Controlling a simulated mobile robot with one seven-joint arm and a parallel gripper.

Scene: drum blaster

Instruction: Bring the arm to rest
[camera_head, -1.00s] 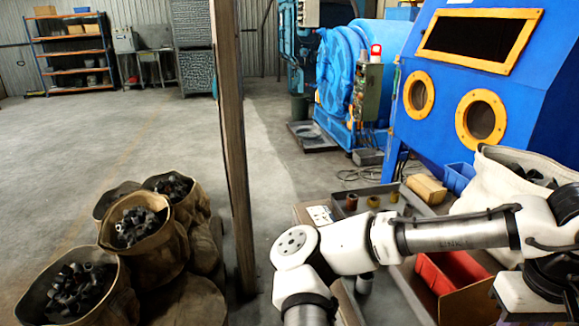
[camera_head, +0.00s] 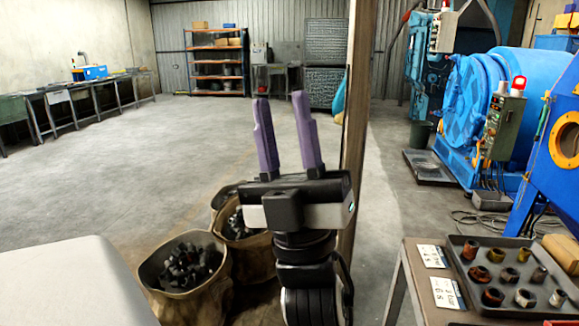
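My gripper (camera_head: 287,137) stands upright in the middle of the head view, its two purple fingers pointing up. The fingers are apart with nothing between them; the floor shows through the gap. The gripper is in front of the sacks and the wooden post, touching nothing that I can see. Only the end of my arm shows below it; the rest of the arm is out of view.
Sacks of dark fittings (camera_head: 185,262) stand behind the gripper. A wooden post (camera_head: 357,110) rises just right of it. A table (camera_head: 420,275) with a tray of fittings (camera_head: 470,240) is at right. Blue machinery (camera_head: 475,110) stands behind. The floor at left is open.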

